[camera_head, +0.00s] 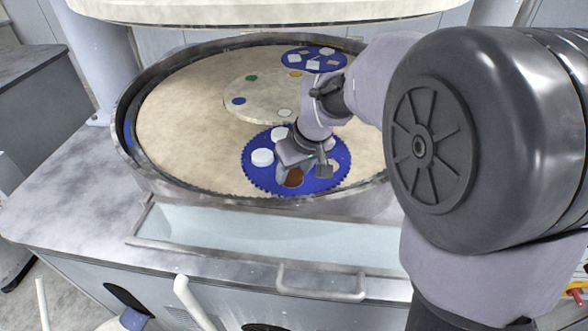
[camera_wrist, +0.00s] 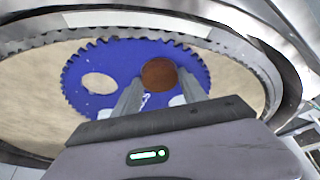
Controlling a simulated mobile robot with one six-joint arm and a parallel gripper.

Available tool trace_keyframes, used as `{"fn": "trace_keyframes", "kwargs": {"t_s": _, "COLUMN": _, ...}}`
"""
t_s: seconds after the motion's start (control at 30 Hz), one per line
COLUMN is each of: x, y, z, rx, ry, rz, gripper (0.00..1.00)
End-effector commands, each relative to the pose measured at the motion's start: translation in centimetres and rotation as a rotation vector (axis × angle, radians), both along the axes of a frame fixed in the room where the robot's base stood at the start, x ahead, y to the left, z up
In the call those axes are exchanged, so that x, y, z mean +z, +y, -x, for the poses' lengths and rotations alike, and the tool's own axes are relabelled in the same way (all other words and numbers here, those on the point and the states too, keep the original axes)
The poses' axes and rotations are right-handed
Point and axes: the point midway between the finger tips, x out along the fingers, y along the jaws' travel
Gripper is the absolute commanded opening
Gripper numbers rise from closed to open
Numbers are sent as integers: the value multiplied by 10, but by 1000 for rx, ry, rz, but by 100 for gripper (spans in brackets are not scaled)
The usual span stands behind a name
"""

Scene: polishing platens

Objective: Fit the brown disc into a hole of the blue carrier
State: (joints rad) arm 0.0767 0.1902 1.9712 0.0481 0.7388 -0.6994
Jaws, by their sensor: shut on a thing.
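The blue toothed carrier (camera_head: 252,174) lies on the beige platen, at its near edge in the head view. It also shows in the wrist view (camera_wrist: 117,62), with one open hole (camera_wrist: 99,83) on the left. The brown disc (camera_head: 294,177) is at the near part of the carrier, below my gripper (camera_head: 303,172). In the wrist view the brown disc (camera_wrist: 159,74) is between the fingertips of my gripper (camera_wrist: 161,84), which is shut on it. Blue surrounds most of the disc; I cannot tell whether it is above the carrier or in a hole.
White discs (camera_head: 262,157) sit on the same carrier. A second blue carrier (camera_head: 325,66) with white pieces lies at the back. A pale round plate (camera_head: 252,105) with coloured spots is mid-platen. A raised metal rim (camera_head: 122,105) surrounds the platen.

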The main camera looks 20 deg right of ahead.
Motion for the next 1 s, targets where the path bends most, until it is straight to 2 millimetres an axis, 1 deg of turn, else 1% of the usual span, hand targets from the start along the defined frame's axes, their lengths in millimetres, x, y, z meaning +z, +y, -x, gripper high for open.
{"fn": "trace_keyframes", "kwargs": {"t_s": 0.13, "x": -5, "y": 0, "z": 0, "rx": 0, "ry": 0, "rz": 0, "gripper": 0}}
{"fn": "trace_keyframes", "kwargs": {"t_s": 0.17, "x": -4, "y": 0, "z": 0, "rx": 0, "ry": 0, "rz": 0, "gripper": 55}}
{"fn": "trace_keyframes", "kwargs": {"t_s": 0.2, "x": -3, "y": 0, "z": 0, "rx": 0, "ry": 0, "rz": 0, "gripper": 63}}
{"fn": "trace_keyframes", "kwargs": {"t_s": 0.27, "x": -3, "y": 0, "z": 0, "rx": 0, "ry": 0, "rz": 0, "gripper": 75}}
{"fn": "trace_keyframes", "kwargs": {"t_s": 0.57, "x": -2, "y": 0, "z": 0, "rx": 0, "ry": 0, "rz": 0, "gripper": 75}}
{"fn": "trace_keyframes", "kwargs": {"t_s": 0.67, "x": 7, "y": -1, "z": 3, "rx": 0, "ry": -2, "rz": 0, "gripper": 75}}
{"fn": "trace_keyframes", "kwargs": {"t_s": 0.77, "x": 26, "y": -3, "z": 9, "rx": -1, "ry": -3, "rz": 1, "gripper": 75}}
{"fn": "trace_keyframes", "kwargs": {"t_s": 1.0, "x": 95, "y": -11, "z": 34, "rx": -2, "ry": -4, "rz": 0, "gripper": 75}}
